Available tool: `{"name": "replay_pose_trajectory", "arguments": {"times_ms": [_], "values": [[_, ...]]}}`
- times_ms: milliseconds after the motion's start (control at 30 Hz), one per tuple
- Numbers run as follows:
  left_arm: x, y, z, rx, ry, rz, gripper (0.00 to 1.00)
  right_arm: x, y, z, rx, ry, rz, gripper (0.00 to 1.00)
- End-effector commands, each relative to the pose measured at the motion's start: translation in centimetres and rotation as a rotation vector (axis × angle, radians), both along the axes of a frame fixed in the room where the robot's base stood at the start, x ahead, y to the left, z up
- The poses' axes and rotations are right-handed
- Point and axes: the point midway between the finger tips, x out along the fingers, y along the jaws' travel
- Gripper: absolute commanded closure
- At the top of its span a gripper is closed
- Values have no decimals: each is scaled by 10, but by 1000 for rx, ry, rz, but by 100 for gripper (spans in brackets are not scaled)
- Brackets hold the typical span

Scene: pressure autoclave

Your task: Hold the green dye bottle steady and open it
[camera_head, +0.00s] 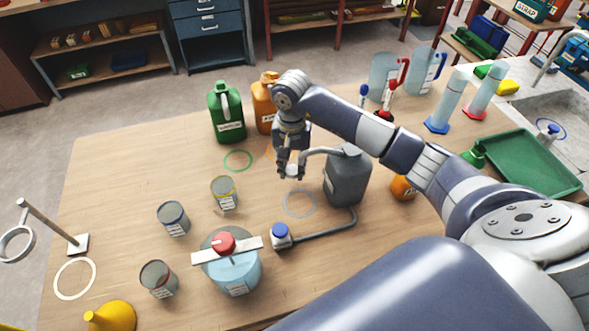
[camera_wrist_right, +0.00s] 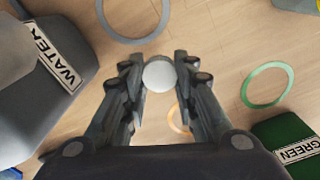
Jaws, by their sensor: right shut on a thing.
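The green dye bottle (camera_head: 227,116), a green jug with a pale handle, stands upright at the back left of the table. It also shows in the right wrist view (camera_wrist_right: 285,146), at the lower right with its GREEN label. My right gripper (camera_head: 290,172) is to the right of and in front of it, apart from it, pointing down. It is shut on a small white round piece (camera_wrist_right: 158,76), which looks like a cap. The grey jug marked WATER (camera_wrist_right: 28,100) is beside this gripper; it also shows in the head view (camera_head: 347,180). My left gripper is not in view.
An orange jug (camera_head: 264,104) stands right beside the green bottle. A green ring (camera_head: 238,160) and a grey ring (camera_head: 299,204) lie on the table. Several tins, a light-blue vessel (camera_head: 237,275) and a yellow funnel (camera_head: 112,316) stand at the front left.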

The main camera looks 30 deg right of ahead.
Motion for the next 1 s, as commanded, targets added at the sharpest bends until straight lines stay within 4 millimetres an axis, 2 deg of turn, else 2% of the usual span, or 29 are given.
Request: {"name": "replay_pose_trajectory", "arguments": {"times_ms": [300,667,700,767,1000], "values": [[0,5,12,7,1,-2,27,-1,1,-36,0,2,1,100],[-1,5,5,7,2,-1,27,0,0,-42,-1,-1,1,100],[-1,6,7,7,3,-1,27,0,0,-41,-1,-1,1,66],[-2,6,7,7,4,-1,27,0,0,-40,-1,-1,1,53],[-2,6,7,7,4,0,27,0,0,-40,0,0,1,53]]}}
